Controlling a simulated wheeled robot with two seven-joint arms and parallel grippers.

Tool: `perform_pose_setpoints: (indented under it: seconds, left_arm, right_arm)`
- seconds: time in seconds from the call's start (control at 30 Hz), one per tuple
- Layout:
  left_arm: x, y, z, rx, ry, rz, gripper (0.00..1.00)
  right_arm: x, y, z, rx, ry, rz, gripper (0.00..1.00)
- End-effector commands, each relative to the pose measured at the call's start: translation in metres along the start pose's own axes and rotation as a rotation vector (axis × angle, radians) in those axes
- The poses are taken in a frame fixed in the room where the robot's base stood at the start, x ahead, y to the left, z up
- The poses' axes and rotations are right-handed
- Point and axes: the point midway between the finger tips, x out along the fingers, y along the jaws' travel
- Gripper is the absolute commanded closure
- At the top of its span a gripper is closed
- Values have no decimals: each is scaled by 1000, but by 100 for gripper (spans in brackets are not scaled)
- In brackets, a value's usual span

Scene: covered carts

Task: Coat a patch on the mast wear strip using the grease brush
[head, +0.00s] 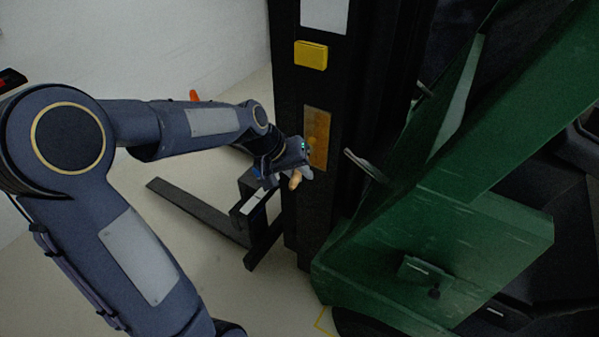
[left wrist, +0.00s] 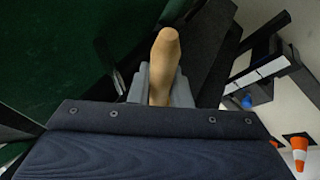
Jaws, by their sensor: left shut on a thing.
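The mast wear strip (head: 317,137) is an orange-brown upright panel on the dark mast. My left gripper (head: 300,172) is at the lower part of the strip and is shut on the grease brush, whose tan handle (head: 295,180) sticks out below the fingers. In the left wrist view the brush handle (left wrist: 165,62) stands between the grey fingers (left wrist: 160,85). The bristle end is hidden, and I cannot tell whether it touches the strip. A slightly yellower spot shows on the strip just above the gripper. My right gripper is not in view.
A yellow block (head: 311,55) sits on the mast above the strip. The green truck body (head: 440,240) and a grey lever (head: 365,165) stand close on the right. Black forks (head: 195,208) reach out low at left. An orange and white cone (left wrist: 299,150) stands on the floor.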

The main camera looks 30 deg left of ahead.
Motion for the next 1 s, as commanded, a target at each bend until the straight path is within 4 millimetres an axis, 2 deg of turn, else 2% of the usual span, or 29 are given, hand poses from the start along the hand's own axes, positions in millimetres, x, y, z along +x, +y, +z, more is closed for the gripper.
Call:
perform_pose_setpoints:
  seconds: [0.37, 1.0]
  left_arm:
    - [-2, 1, -2, 2, 4, 1, 100]
    - [-27, 15, -9, 3, 4, 1, 100]
  right_arm:
    - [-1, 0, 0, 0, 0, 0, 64]
    - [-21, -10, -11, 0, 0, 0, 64]
